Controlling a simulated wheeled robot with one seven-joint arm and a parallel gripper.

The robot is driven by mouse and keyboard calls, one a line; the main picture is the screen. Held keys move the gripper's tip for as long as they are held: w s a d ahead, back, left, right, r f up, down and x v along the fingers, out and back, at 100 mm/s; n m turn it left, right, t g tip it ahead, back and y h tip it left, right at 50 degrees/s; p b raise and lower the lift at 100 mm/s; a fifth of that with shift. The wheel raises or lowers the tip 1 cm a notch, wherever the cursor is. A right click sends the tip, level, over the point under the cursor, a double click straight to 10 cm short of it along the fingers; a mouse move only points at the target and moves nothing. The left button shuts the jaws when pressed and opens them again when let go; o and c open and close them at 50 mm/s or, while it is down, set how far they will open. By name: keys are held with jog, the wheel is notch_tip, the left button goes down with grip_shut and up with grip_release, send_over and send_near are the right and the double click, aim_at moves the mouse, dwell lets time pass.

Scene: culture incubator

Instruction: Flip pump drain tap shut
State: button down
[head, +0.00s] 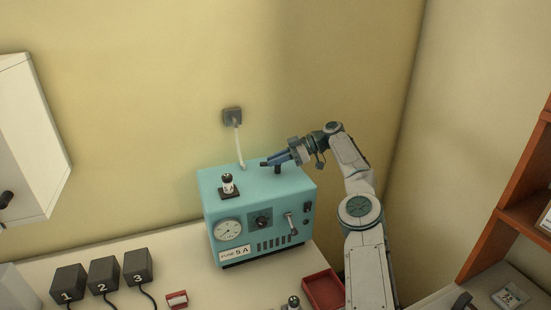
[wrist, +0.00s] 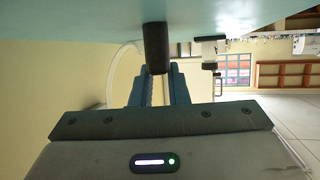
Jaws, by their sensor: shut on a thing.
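The pump (head: 258,205) is a teal box on the bench with a gauge, a knob and a grey lever (head: 291,223) on its front. My gripper (head: 268,163) is over the rear right of the pump's top, its blue fingers reaching left. In the wrist view my gripper (wrist: 155,78) is shut on a dark cylindrical handle (wrist: 157,42) that joins the pump's teal surface (wrist: 85,20). The frames do not clearly show whether this handle is the drain tap. The fingers hide its far end.
A pale hose (head: 239,148) runs to a wall socket (head: 232,115). Numbered black blocks (head: 103,274) and a red tray (head: 323,289) lie on the bench. An orange shelf (head: 505,190) is at the right.

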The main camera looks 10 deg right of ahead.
dwell(0.6)
jog(key=c, duration=1.4)
grip_release()
